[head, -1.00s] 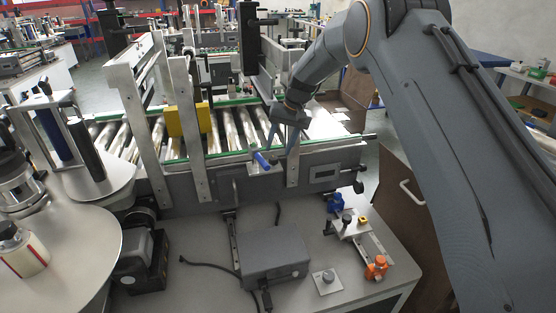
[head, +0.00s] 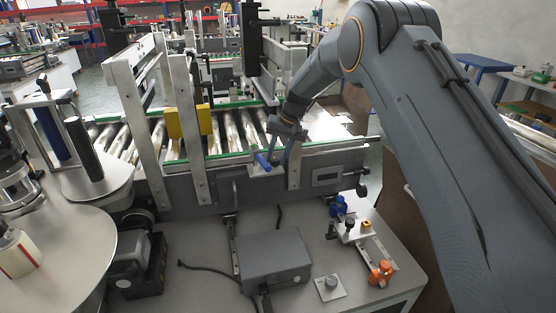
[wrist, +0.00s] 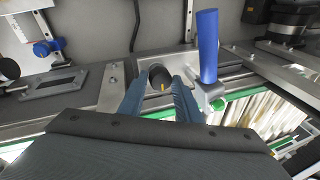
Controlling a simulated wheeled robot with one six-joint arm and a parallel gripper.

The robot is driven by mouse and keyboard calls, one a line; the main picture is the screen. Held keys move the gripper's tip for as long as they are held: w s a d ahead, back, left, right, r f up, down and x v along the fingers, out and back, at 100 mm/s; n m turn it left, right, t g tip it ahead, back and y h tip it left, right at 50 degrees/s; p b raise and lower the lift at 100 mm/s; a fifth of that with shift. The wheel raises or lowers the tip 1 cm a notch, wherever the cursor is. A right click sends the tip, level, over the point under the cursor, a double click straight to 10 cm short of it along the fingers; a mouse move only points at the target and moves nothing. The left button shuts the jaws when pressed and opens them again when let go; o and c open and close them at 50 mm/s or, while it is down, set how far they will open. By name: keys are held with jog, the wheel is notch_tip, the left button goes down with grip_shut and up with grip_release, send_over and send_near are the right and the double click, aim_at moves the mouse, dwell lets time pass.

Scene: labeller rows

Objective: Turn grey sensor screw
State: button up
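The dark grey sensor screw (wrist: 160,77), a round knob with a yellow mark on its face, shows in the wrist view on a metal bracket (wrist: 146,62) at the conveyor's side. My gripper (wrist: 160,80) has its two blue-grey fingers on either side of the knob, tips very close to it. I cannot tell whether they press on it. In the head view my gripper (head: 279,158) is low at the conveyor's near edge, just right of a blue handle (head: 262,160). The knob is not clear there.
The blue handle (wrist: 207,45) stands close to the right finger. The conveyor rollers (head: 229,130) lie behind. A grey box (head: 274,262), a small plate with a knob (head: 330,286) and an orange clamp (head: 381,272) are on the table in front.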

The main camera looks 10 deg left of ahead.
jog(key=shift+f+n+g+b, duration=0.2)
jog(key=shift+n+g+b, duration=0.3)
jog(key=shift+n+b, duration=1.25)
jog(key=o, duration=1.3)
jog(key=shift+s+r, duration=0.1)
jog(key=shift+r, duration=0.1)
jog(key=shift+c, duration=0.2)
jog(key=shift+r, duration=0.1)
